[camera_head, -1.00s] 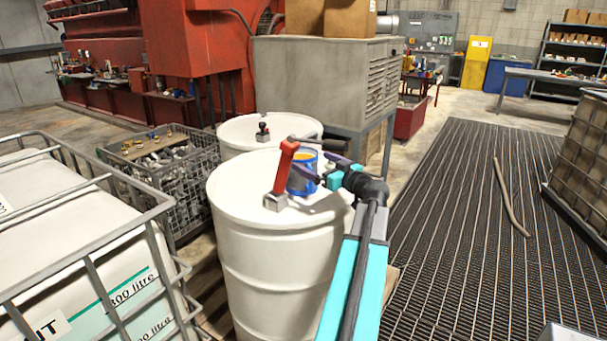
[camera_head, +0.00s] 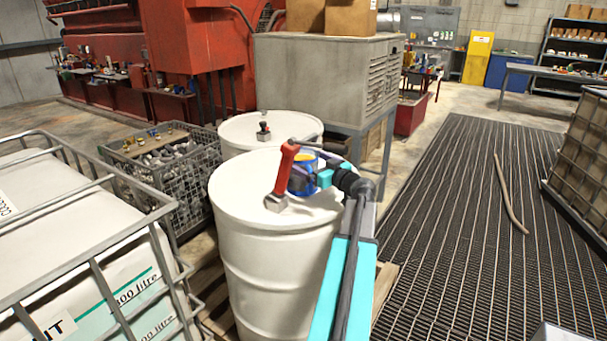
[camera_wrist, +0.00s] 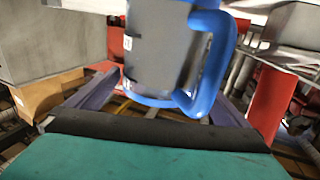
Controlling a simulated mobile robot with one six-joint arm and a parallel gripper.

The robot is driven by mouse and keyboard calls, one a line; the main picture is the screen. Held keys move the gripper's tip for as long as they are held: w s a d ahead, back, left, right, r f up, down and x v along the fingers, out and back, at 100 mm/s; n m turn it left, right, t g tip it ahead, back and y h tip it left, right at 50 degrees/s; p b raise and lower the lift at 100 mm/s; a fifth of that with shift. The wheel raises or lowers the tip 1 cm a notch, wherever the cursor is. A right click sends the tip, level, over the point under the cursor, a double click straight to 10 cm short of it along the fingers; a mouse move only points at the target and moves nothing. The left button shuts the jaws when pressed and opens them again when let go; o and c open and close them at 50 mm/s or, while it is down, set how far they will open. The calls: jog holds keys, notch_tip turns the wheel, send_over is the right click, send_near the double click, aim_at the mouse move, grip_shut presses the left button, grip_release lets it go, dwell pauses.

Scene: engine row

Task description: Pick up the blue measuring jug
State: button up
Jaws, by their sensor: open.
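The blue measuring jug (camera_head: 301,174) stands on the top of the front white drum (camera_head: 243,182), partly hidden by my arm and a red-handled tool. In the wrist view the jug (camera_wrist: 165,50) is large and close, with a grey body, a blue rim and a blue handle on its right side. My gripper (camera_wrist: 160,100) is open, its two fingers spread to the left and right of the jug's near end. I cannot tell whether either finger touches it. In the head view my gripper (camera_head: 318,180) is at the jug's right side.
A red-handled tool (camera_head: 284,172) stands on the same drum, just left of the jug. A second white drum (camera_head: 240,133) with a small dark-handled item (camera_head: 263,131) is behind. A grey cabinet (camera_head: 320,80) stands beyond.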

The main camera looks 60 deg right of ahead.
jog(key=shift+x, duration=1)
jog(key=shift+c, duration=0.4)
jog(key=shift+r+p, duration=0.1)
jog(key=shift+p, duration=0.2)
jog(key=c, duration=1.9)
jog(key=shift+r+b, duration=0.3)
jog(key=shift+r, duration=0.05)
jog(key=shift+c, duration=0.2)
jog(key=r+b+v, duration=0.3)
jog(key=b+v, duration=0.5)
jog(key=v, duration=0.9)
jog(key=shift+s, duration=0.3)
jog(key=shift+s+a, duration=0.1)
jog(key=shift+s, duration=0.05)
